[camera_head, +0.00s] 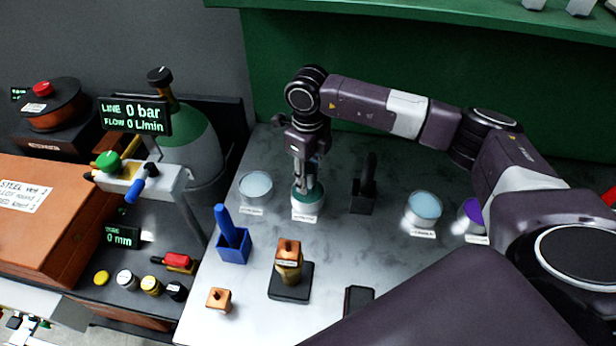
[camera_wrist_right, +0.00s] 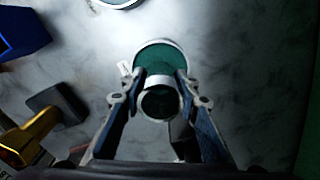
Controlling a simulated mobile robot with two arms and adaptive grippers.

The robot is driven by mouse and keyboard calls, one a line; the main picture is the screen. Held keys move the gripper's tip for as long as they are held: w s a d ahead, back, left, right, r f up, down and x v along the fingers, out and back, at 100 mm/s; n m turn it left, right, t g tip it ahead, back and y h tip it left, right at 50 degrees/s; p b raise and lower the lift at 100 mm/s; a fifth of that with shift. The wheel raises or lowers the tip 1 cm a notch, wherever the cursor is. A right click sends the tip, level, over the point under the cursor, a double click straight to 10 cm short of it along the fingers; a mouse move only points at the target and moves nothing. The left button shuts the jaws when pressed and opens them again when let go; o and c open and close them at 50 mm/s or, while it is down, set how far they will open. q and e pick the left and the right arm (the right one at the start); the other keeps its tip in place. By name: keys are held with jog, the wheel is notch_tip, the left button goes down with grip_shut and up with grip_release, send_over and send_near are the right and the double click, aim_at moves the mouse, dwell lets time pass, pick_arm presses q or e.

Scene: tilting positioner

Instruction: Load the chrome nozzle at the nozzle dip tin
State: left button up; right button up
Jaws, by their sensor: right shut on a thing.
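My right gripper (camera_head: 303,176) reaches down over the tin with green contents (camera_head: 309,207), which carries a small label in front. In the right wrist view the gripper (camera_wrist_right: 160,88) is shut on the chrome nozzle (camera_wrist_right: 160,82), a short bright cylinder with a dark round opening facing the camera. Beyond the nozzle, the green-filled tin (camera_wrist_right: 160,54) shows directly under it, partly covered. I cannot tell whether the nozzle's lower end touches the green contents. My left gripper is not in view.
Pale-blue-filled tins stand left (camera_head: 256,187) and right (camera_head: 425,209); a purple-filled one (camera_head: 473,214) is further right. A black holder (camera_head: 364,190) stands close right. A blue holder (camera_head: 233,242) and a copper piece on a dark base (camera_head: 289,268) stand in front.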

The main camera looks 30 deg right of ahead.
aim_at(308, 168)
jog(key=shift+f+b, duration=0.4)
jog(key=shift+b, duration=0.05)
dwell(1.6)
jog(key=shift+r+p, duration=0.55)
jog(key=shift+r, duration=0.35)
jog(key=shift+r+p, duration=1.3)
jog(key=shift+r, duration=1.4)
jog(key=n, duration=0.1)
jog(key=s+a+n+b, duration=0.1)
jog(key=shift+n, duration=0.4)
jog(key=s+a+r+n+b, duration=0.1)
jog(key=s+n, duration=0.6)
jog(key=n, duration=0.7)
jog(key=s+a+n+b, duration=0.4)
jog(key=s+n, duration=0.3)
jog(key=n, duration=0.6)
jog(key=shift+a+r+n+b, duration=0.35)
jog(key=shift+r+n, duration=0.05)
